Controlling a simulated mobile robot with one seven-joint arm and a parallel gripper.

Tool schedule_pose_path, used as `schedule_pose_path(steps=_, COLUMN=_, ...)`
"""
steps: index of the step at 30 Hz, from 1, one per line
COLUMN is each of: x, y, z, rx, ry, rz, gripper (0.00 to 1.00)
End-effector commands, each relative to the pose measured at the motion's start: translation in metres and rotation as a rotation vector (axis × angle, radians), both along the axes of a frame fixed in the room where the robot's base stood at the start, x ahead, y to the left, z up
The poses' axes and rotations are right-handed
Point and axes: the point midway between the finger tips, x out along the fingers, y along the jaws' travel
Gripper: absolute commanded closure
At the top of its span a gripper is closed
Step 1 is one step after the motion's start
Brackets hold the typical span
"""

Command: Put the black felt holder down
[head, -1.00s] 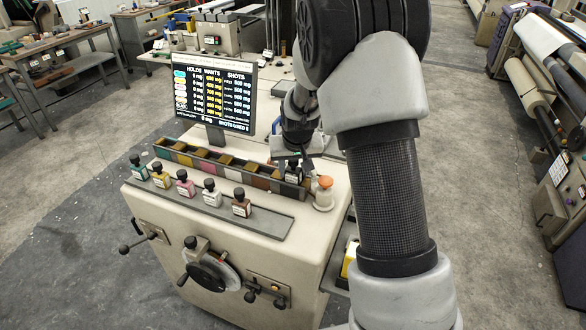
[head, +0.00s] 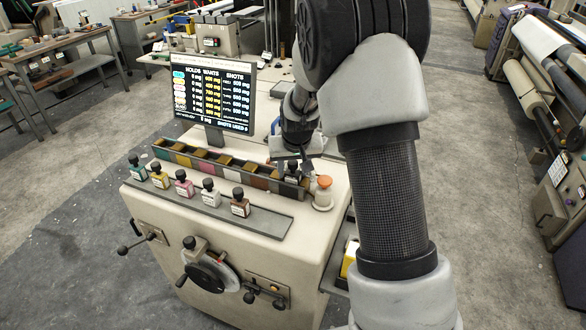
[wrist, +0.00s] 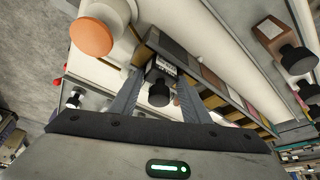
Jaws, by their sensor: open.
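A small dark bottle-shaped holder with a black knob and a white label (wrist: 160,75) stands at the near-right end of the row of compartments; it matches the black felt holder. It also shows in the head view (head: 292,174), partly under my gripper. My gripper (wrist: 160,88) is open, with one finger on each side of the holder and the black knob between them. I cannot tell whether either finger touches it. In the head view my gripper (head: 290,160) points down over the rack's right end. The holder's base is hidden.
The compartment rack (head: 215,172) runs left from the holder. An orange-capped white pot (head: 324,194) stands close on the right. Several black-knobbed bottles stand on the front ledge (head: 265,222). A screen (head: 213,95) rises behind the rack.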

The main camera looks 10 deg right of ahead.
Motion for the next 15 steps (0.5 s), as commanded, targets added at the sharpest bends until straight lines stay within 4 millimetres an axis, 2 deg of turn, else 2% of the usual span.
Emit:
schedule_pose_path(steps=1, x=-0.006, y=0.002, z=-0.002, rx=0.0, ry=0.021, rz=0.004, gripper=0.41)
schedule_pose_path(steps=4, x=-0.009, y=0.003, z=0.01, rx=0.0, ry=0.018, rz=0.005, gripper=0.41)
schedule_pose_path(steps=15, x=-0.038, y=0.004, z=0.09, rx=0.001, ry=0.008, rz=0.002, gripper=0.41)
